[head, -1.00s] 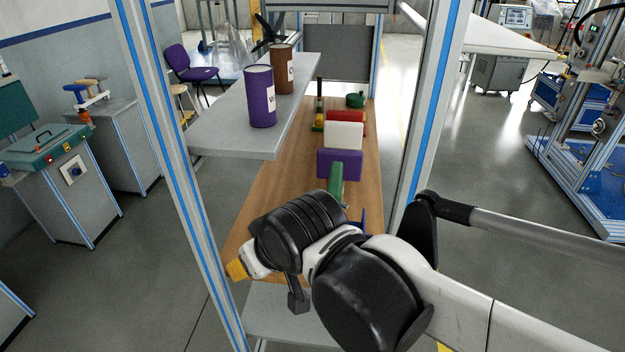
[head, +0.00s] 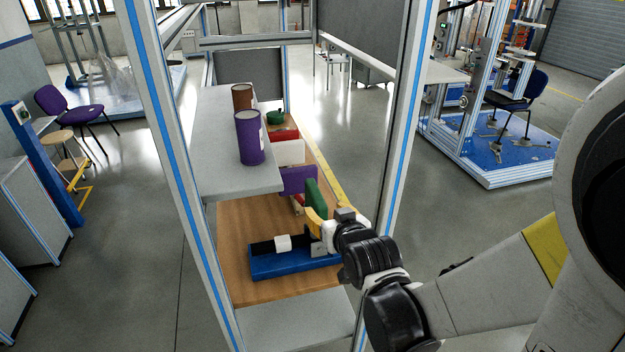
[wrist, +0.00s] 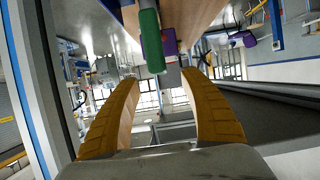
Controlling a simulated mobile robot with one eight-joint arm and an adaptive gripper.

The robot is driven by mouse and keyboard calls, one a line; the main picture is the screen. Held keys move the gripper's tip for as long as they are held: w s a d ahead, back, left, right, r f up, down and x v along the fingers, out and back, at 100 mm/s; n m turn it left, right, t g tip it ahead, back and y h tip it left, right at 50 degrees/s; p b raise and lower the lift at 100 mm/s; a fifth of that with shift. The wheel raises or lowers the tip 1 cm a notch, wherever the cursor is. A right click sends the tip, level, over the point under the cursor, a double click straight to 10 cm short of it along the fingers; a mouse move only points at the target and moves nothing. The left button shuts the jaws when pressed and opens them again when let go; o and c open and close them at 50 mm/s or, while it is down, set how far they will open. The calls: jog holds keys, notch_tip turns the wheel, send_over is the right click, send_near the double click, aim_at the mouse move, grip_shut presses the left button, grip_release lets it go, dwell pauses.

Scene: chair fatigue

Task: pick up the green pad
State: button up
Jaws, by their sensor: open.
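The green pad (head: 316,198) stands upright at the near end of a row of coloured blocks on the wooden shelf, close to the shelf's right edge. My gripper (head: 314,220) is just on the near side of it, its yellow fingers spread. In the wrist view the green pad (wrist: 151,40) hangs from the top of the picture, above and between the open fingertips (wrist: 160,77). Nothing is held. Whether a finger touches the pad I cannot tell.
A purple block (head: 298,180), a white block (head: 290,152) and a red block (head: 284,135) stand behind the pad. A purple can (head: 249,140) and brown can (head: 242,97) stand on the grey upper shelf (head: 215,160). A frame post (head: 397,130) rises at right.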

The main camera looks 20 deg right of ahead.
aim_at(322, 206)
jog(key=b+x, duration=0.1)
jog(key=x, duration=0.3)
jog(key=shift+w+d+f, duration=0.1)
jog(key=shift+w+f, duration=0.1)
jog(key=shift+w, duration=0.15)
jog(key=shift+b+x, duration=0.65)
jog(key=shift+x, duration=2.45)
jog(key=shift+r, duration=0.25)
jog(key=shift+c, duration=1.1)
grip_shut()
